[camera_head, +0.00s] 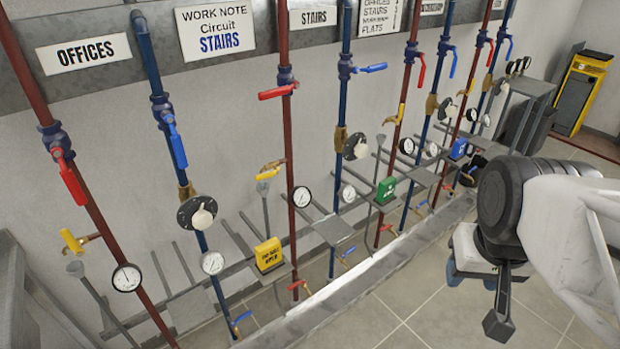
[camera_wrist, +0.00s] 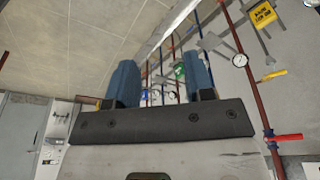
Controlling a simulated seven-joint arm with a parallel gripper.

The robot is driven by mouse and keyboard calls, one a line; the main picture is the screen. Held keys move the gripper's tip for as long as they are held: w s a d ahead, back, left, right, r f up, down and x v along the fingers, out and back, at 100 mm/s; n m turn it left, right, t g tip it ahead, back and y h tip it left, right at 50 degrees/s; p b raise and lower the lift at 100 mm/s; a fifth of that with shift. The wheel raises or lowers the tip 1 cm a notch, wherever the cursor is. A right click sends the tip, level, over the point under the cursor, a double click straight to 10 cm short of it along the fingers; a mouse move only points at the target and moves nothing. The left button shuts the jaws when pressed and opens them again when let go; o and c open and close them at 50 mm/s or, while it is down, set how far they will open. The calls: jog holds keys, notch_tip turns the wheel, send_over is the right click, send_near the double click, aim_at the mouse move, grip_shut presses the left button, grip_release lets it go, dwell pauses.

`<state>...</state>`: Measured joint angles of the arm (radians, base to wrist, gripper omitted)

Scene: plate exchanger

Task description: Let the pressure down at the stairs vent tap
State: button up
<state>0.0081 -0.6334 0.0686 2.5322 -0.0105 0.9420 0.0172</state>
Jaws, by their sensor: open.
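The stairs vent tap (camera_head: 268,172) has a yellow lever and sits on the left of the red pipe (camera_head: 288,140) below the STAIRS sign (camera_head: 312,14), above a small grey funnel (camera_head: 263,187). It also shows in the wrist view (camera_wrist: 272,76) at the right. The round white gauge (camera_head: 302,196) is just below it on the same pipe; its reading is too small to tell. My gripper (camera_head: 472,276) is at the right in the head view, well away from the tap. Its blue fingers are open and empty in the wrist view (camera_wrist: 161,84).
The stairs red lever (camera_head: 277,91) and blue lever (camera_head: 370,67) stand crosswise to their pipes. A yellow tagged box (camera_head: 268,255) stands left of the red pipe. A grey channel (camera_head: 350,275) runs along the floor. Neighbouring pipes and brackets crowd the wall; the tiled floor is clear.

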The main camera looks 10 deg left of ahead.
jog(key=shift+w, duration=0.1)
dwell(0.4)
jog(key=w+a+f+n+t+y, duration=0.15)
jog(key=w+a+n, duration=0.3)
jog(key=w, duration=0.65)
jog(key=w+a+f+n+t, duration=0.25)
jog(key=w+a+n, duration=0.2)
jog(key=w, duration=0.65)
jog(key=w+a+f+n+t+y, duration=0.1)
jog(key=w+a+f+n+t, duration=0.15)
jog(key=w+a, duration=0.55)
jog(key=n+t+y, duration=0.4)
jog(key=n+y, duration=0.6)
jog(key=n, duration=0.3)
send_near(264, 177)
jog(key=shift+g, duration=0.25)
jog(key=w, duration=0.1)
jog(key=w+a, duration=0.2)
jog(key=w, duration=0.1)
jog(key=shift+r, duration=0.2)
jog(key=shift+s+a+f+n+y, duration=0.15)
jog(key=shift+a+f+n+y, duration=0.15)
jog(key=shift+a+n, duration=0.2)
jog(key=shift+a, duration=0.1)
jog(key=shift+x, duration=3.9)
